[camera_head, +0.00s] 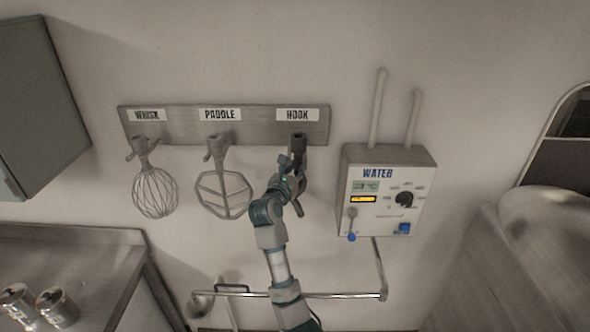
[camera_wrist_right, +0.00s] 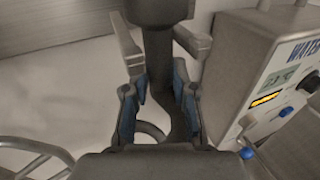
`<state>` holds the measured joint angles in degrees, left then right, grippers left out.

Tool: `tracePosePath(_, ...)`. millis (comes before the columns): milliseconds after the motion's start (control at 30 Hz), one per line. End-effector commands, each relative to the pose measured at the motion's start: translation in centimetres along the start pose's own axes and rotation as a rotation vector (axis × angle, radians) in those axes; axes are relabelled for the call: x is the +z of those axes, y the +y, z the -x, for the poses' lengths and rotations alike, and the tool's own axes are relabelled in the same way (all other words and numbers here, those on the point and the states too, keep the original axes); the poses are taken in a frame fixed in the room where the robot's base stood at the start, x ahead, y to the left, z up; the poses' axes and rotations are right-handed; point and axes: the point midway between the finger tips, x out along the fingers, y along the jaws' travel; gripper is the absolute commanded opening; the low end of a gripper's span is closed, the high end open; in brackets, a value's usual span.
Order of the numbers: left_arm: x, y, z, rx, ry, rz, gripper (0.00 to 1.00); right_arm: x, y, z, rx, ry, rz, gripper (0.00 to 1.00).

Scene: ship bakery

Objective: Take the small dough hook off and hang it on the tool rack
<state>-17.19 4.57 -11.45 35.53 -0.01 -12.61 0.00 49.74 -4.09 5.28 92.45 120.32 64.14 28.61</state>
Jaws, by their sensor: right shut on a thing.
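The tool rack (camera_head: 262,131) is a board on the wall with WHISK, PADDLE and HOOK labels. The dough hook (camera_head: 298,142) is at the HOOK place, its dark top just under that label. My right gripper (camera_head: 291,168) reaches up to it from below and hides most of its lower part. In the right wrist view my right gripper (camera_wrist_right: 160,95) is shut around the hook's dark shank (camera_wrist_right: 159,55), and the curved end shows below between the fingers. I cannot tell whether the hook hangs on its peg. My left gripper is not in view.
The whisk (camera_head: 154,185) and the paddle (camera_head: 222,185) hang to the left on the rack. The water box (camera_head: 385,195) is on the wall close to the right of my gripper. A metal rail (camera_head: 340,296) runs below. A steel counter (camera_head: 60,265) stands at the left.

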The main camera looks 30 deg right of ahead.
Motion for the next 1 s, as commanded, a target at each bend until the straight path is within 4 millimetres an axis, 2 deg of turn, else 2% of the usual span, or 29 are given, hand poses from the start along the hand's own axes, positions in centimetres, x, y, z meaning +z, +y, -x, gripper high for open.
tracePosePath(867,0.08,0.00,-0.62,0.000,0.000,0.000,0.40,-0.75,-0.13,-0.03,-0.002,-0.003,-0.003,0.00)
tracePosePath(900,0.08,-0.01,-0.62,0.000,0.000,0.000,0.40,-0.75,-0.13,-0.03,-0.002,-0.003,-0.003,0.33)
tracePosePath(1000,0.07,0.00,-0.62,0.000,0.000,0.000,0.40,-0.79,-0.10,-0.04,-0.002,-0.002,-0.002,0.55)
